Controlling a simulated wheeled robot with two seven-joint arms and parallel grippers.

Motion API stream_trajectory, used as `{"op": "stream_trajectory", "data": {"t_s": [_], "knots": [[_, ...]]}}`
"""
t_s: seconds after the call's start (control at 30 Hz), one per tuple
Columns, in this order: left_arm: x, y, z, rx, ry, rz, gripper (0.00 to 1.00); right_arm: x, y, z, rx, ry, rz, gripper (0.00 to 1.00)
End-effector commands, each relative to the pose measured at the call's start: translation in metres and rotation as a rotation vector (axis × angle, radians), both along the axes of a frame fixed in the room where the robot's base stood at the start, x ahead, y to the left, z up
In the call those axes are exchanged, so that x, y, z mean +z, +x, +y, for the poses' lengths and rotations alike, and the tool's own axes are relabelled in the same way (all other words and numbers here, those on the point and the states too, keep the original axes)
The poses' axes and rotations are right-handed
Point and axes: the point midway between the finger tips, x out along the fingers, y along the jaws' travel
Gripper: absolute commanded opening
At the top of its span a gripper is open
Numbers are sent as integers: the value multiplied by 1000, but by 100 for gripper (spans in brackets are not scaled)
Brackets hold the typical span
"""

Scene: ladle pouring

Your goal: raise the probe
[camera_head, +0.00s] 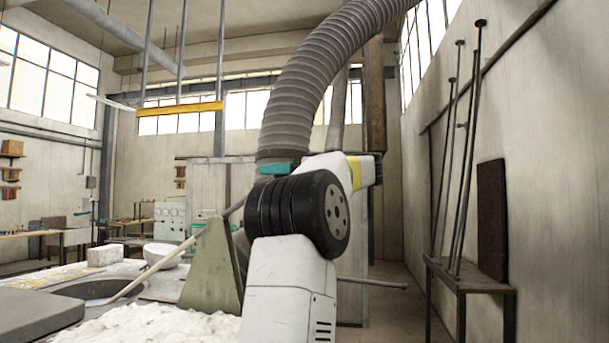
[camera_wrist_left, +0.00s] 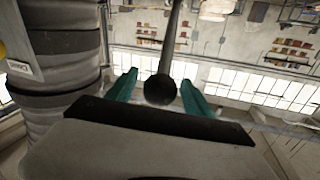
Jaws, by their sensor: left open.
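A long thin rod, apparently the probe (camera_head: 165,262), leans in the head view from a dark round opening up to the right. Its upper end is hidden behind my left arm. In the left wrist view, a dark rod with a rounded end (camera_wrist_left: 160,90) stands between the two teal fingers of my left gripper (camera_wrist_left: 160,98). The fingers are apart, with gaps showing on both sides of the rod. In the head view, a teal part of my left gripper (camera_head: 275,168) shows above the black wheel-like joint. My right gripper is in neither view.
A thick ribbed hose (camera_head: 320,75) hangs close to my left gripper. A green wedge-shaped plate (camera_head: 212,268) stands beside the rod. A white lumpy heap (camera_head: 145,327), white bowl (camera_head: 162,250) and dark opening (camera_head: 85,290) lie at left. A bench (camera_head: 470,275) stands along the right wall.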

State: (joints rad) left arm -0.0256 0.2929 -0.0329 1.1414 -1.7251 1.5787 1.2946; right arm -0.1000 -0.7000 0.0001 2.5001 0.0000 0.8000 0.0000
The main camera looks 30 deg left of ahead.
Motion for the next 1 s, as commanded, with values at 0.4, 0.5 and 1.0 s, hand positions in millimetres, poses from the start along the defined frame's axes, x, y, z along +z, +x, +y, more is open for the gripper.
{"op": "stream_trajectory", "data": {"t_s": [0.4,0.5,1.0], "knots": [[0,0,17,-2,-1,2,60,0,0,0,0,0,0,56],[0,0,17,-2,-1,2,51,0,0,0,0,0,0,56],[-1,0,17,-2,1,2,0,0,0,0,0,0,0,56]]}}
